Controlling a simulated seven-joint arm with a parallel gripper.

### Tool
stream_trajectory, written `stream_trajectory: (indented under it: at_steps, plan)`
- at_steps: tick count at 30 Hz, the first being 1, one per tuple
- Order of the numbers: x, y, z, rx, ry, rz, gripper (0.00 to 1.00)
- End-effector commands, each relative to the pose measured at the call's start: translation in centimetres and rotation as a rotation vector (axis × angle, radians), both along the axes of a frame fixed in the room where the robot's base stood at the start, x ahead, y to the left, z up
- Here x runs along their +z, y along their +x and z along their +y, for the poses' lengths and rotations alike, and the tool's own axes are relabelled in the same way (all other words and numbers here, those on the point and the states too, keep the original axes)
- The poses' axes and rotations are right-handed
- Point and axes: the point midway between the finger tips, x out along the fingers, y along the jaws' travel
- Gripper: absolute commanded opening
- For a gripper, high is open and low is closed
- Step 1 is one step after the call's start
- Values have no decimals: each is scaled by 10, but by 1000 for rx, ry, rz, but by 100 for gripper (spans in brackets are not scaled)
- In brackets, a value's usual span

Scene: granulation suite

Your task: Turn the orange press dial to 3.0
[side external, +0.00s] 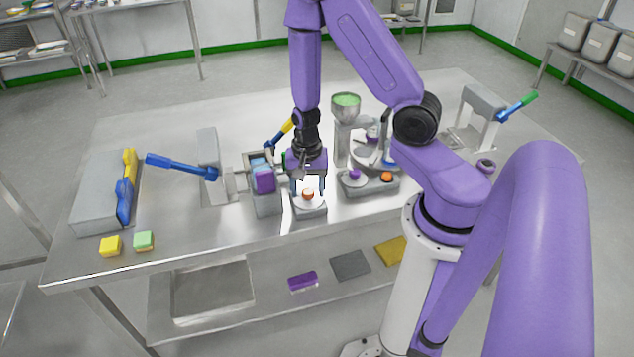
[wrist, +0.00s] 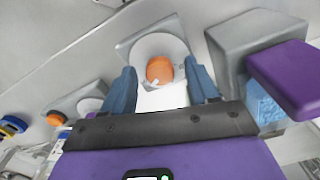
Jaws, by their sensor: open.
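The orange dial (side external: 307,194) sits on a round pale disc on a small grey box (side external: 311,210) near the table's front edge. In the wrist view the same orange dial (wrist: 159,70) is between my two blue fingers, with a gap showing on each side. My gripper (side external: 311,187) points down just over the dial, open; in the wrist view its fingertips (wrist: 160,66) straddle the dial. No scale marks or pointer on the disc can be read. A bright white patch (wrist: 162,98) lies between the dial and my gripper's palm.
Left of the dial stands a grey machine with a purple block (side external: 265,180). Right of it, a unit carries a purple knob (side external: 354,174) and another orange knob (side external: 387,176). Behind is a hopper of green grains (side external: 346,101). Yellow (side external: 110,246) and green (side external: 144,240) blocks lie front left.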

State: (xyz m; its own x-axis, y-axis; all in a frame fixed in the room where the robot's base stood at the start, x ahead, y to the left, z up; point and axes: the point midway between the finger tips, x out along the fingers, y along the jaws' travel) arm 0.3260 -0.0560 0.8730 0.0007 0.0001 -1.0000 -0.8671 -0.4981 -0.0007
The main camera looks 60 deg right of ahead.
Motion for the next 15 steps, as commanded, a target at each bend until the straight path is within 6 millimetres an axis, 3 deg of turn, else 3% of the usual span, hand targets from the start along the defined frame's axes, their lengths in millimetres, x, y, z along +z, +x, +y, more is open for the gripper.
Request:
stream_trajectory:
  at_steps: [5,15]
  plan:
    - [0,0,0,152,-1,1,59]
    - [0,-1,-1,759,0,1,59]
